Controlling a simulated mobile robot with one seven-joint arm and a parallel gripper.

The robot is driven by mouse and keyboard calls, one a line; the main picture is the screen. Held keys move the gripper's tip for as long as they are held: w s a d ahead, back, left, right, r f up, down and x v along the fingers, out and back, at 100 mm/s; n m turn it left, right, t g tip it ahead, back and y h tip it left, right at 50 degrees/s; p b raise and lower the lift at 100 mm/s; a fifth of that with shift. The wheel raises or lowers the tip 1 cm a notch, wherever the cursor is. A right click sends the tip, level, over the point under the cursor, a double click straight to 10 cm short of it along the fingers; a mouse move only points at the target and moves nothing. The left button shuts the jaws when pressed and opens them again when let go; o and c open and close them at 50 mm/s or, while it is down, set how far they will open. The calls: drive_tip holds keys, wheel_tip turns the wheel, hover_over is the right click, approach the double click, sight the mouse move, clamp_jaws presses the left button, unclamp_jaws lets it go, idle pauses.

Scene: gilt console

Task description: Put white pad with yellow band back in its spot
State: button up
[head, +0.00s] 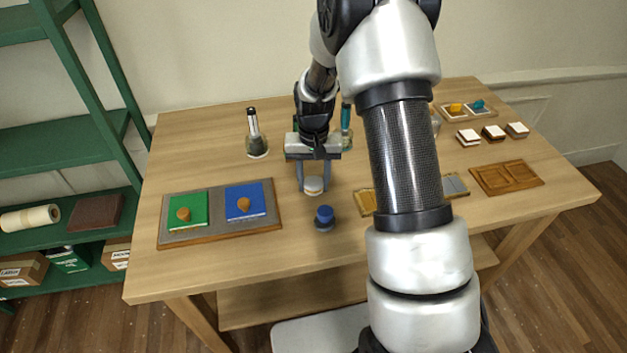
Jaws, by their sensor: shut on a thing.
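My gripper (313,188) points down over the middle of the table, with a finger on each side of a small round white pad (314,184). It is shut on this pad. A thin tan or yellowish band seems to show at the pad's lower edge. I cannot tell whether the pad touches the table. A round blue pad (324,213) sits on a dark round base just in front and slightly right of my gripper. No empty spot for the white pad can be made out; my arm hides part of the table to the right.
A grey tray (214,234) with green and blue knobbed blocks lies at left. A dark holder (257,147) with an upright tool stands behind it. A brown wooden tray (506,177), white-topped blocks (468,137) and a two-part tray (469,116) are at right. The front-left tabletop is clear.

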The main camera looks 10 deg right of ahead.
drive_tip(key=shift+f, duration=0.15)
drive_tip(key=o, duration=1.1)
